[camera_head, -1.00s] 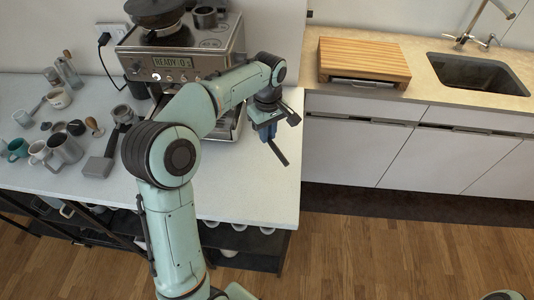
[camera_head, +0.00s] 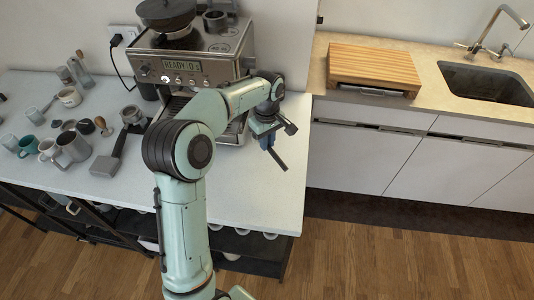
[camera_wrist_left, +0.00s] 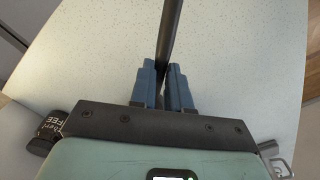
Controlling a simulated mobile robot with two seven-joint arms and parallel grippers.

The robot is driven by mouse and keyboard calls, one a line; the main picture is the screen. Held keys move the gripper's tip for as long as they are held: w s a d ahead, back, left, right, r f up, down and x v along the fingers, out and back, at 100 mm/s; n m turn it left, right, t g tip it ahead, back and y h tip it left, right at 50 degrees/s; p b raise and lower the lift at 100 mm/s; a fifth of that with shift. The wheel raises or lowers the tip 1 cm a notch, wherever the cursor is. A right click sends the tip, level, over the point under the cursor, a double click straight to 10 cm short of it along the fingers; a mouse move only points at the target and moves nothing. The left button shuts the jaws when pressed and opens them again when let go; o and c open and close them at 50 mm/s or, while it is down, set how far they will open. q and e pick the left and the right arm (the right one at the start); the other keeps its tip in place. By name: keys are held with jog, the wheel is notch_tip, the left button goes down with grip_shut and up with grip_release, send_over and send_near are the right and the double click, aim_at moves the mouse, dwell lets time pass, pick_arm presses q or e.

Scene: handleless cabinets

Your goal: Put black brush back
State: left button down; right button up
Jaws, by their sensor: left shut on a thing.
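The black brush shows as a thin dark handle (camera_head: 277,157) in the head view and as a dark rod in the left wrist view (camera_wrist_left: 171,35). My left gripper (camera_head: 266,139) is shut on it, and its blue fingers (camera_wrist_left: 161,88) press on the rod from both sides. The brush is held above the right end of the white table (camera_head: 230,200), tilted down to the right. I cannot tell whether its lower end touches the table. My right gripper is not in view.
The coffee machine (camera_head: 200,72) stands behind my left arm. Cups (camera_head: 73,146), a portafilter (camera_head: 131,115) and a grey knock tool (camera_head: 106,163) lie at the table's left. A wooden board (camera_head: 374,66) and sink (camera_head: 487,84) are on the right counter. The table's front right is clear.

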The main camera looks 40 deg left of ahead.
pick_arm(q)
jog(key=shift+f, duration=2.95)
jog(key=shift+f+b, duration=0.15)
jog(key=shift+b, duration=0.15)
jog(key=c, duration=1.1)
grip_release()
